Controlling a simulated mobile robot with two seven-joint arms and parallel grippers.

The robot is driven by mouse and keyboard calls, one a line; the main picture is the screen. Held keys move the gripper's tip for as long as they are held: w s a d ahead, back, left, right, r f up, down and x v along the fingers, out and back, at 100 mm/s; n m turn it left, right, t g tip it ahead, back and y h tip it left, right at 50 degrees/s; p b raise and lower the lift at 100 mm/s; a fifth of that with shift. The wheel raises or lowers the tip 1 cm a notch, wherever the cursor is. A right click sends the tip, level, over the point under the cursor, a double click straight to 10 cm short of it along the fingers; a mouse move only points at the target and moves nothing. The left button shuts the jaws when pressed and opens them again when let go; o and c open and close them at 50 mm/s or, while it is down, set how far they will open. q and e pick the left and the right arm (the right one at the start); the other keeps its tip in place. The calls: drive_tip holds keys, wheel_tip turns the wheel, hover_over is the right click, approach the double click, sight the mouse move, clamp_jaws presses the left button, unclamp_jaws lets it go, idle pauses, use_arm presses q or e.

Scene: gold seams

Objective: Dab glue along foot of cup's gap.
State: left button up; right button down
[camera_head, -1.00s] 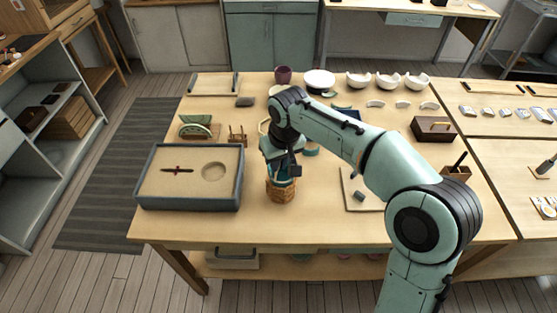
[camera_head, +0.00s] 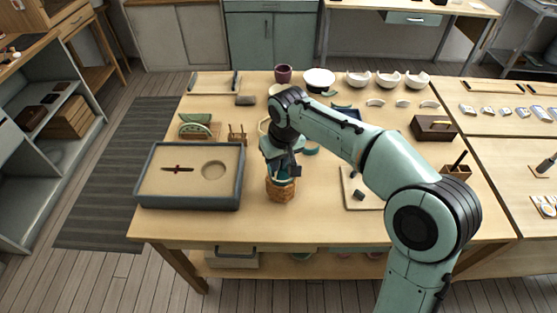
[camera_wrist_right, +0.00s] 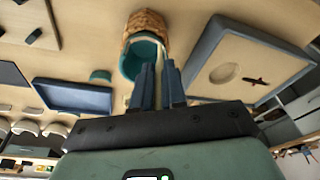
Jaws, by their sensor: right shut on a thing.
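A cup-shaped vessel with a brown woven outside (camera_head: 281,192) stands near the table's front edge. In the right wrist view its woven wall (camera_wrist_right: 146,22) surrounds a teal inside (camera_wrist_right: 140,60). My right gripper (camera_head: 284,172) points down at its mouth. In the right wrist view the dark blue fingers (camera_wrist_right: 158,80) are close together, shut on a thin pale stick (camera_wrist_right: 166,48) whose far end reaches the vessel's rim. I cannot tell whether the stick touches it. The cup's gap and any glue cannot be made out. My left gripper is not in view.
A grey-rimmed sand tray (camera_head: 150,203) with a dark red stick and a round hollow lies to the left. A pale board (camera_head: 350,200) lies to the right. White bowls (camera_head: 388,80) and a purple cup (camera_head: 283,74) stand at the back. Table front is clear.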

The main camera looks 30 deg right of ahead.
drive_tip(key=shift+r, duration=0.25)
drive_tip(key=shift+d, duration=0.1)
drive_tip(key=shift+s+d, duration=0.65)
drive_tip(key=shift+s, duration=0.15)
drive_tip(key=shift+f, duration=0.25)
idle(0.9)
drive_tip(key=shift+r, duration=0.2)
idle(0.4)
drive_tip(key=shift+s+d+r, duration=0.1)
drive_tip(key=shift+s+d, duration=0.15)
drive_tip(key=shift+d, duration=0.7)
drive_tip(key=shift+f, duration=0.35)
idle(0.7)
